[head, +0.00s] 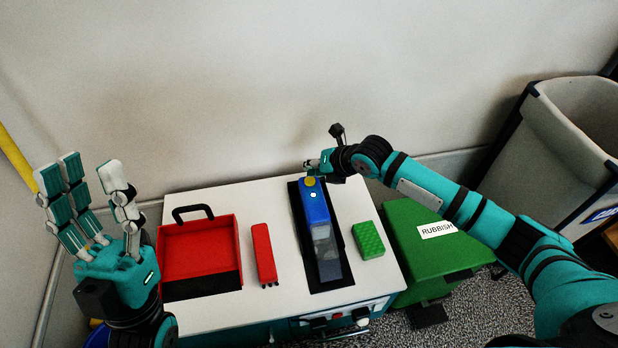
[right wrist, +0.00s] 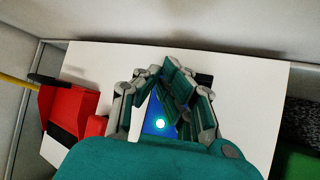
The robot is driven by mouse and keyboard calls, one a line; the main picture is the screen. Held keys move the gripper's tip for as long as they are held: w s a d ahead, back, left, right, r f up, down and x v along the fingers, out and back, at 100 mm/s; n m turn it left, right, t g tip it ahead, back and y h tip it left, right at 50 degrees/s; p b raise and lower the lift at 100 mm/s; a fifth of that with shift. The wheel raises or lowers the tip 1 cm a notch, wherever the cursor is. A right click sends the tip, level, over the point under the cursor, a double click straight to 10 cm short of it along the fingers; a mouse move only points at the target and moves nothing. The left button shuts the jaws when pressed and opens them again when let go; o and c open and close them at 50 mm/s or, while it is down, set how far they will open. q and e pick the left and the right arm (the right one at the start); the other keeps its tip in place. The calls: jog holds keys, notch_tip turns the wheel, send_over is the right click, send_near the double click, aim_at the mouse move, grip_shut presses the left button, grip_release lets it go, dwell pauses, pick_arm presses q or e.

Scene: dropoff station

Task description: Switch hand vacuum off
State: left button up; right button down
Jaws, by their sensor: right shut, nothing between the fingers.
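The hand vacuum (head: 316,212) lies lengthwise on a dark mat (head: 339,232) on the white table, with a clear nozzle toward me. It has a yellow button (head: 310,182) at its far end and a glowing light on its blue body. My right gripper (head: 314,167) is shut and empty, just above and beyond the button; I cannot tell whether it touches. In the right wrist view my right gripper's fingers (right wrist: 172,85) partly hide the blue body (right wrist: 155,112), and the button is hidden. My left gripper (head: 88,178) is open and empty, fingers up, left of the table.
On the white table (head: 262,200) are a red open case (head: 200,250) with a black handle, a red block-like tool (head: 264,252) and a green sponge-like block (head: 368,239). A green rubbish bin (head: 425,255) and a grey cart (head: 580,115) stand to the right.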

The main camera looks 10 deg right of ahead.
aim_at(312, 179)
notch_tip(312, 179, up, 2)
jog(key=shift+r+p, duration=0.2)
jog(key=shift+p, duration=0.8)
jog(key=shift+r, duration=0.1)
jog(key=shift+r+p, duration=0.65)
jog(key=shift+p, duration=0.05)
jog(key=shift+r+p, duration=0.55)
jog(key=shift+r, duration=0.05)
pick_arm(q)
jog(key=w+f+g+y, duration=0.2)
jog(key=w+f+g, duration=0.3)
jog(key=f, duration=0.3)
jog(key=w+f+g+y, duration=0.2)
jog(key=w+f+g, duration=0.3)
jog(key=f+g, duration=0.2)
jog(key=shift+w+d+f+g+y, duration=0.2)
jog(key=shift+w+f+g+y, duration=0.15)
jog(key=shift+f, duration=0.2)
pick_arm(e)
jog(key=shift+r, duration=0.15)
pick_arm(q)
jog(key=shift+s, duration=0.1)
